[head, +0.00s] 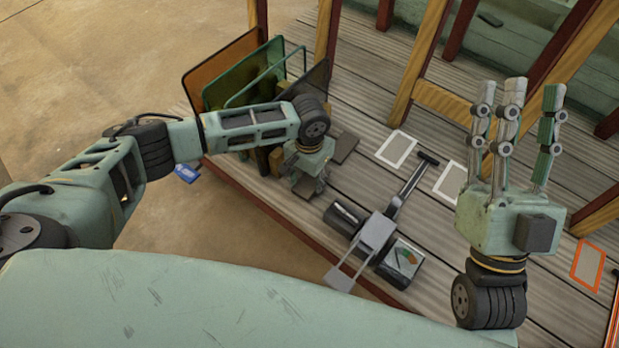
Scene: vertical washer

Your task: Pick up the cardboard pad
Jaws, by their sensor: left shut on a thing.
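A small brown cardboard pad (304,188) is at the fingertips of my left gripper (312,179), near the deck's front edge. My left gripper points down and is shut on this pad; its fingers and wrist hide part of it. I cannot tell whether the pad is touching the deck. Another flat brown piece (343,148) lies just behind and to the right of that gripper. My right gripper (519,95) points upward on the right, fingers spread, open and empty.
A rack of coloured panels (228,72) stands behind my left forearm. A black and grey device with a dial (375,232) lies right of the pad. White-framed cards (397,149) and an orange-framed card (587,265) lie on the plank deck (350,95). Wooden posts (418,62) stand behind.

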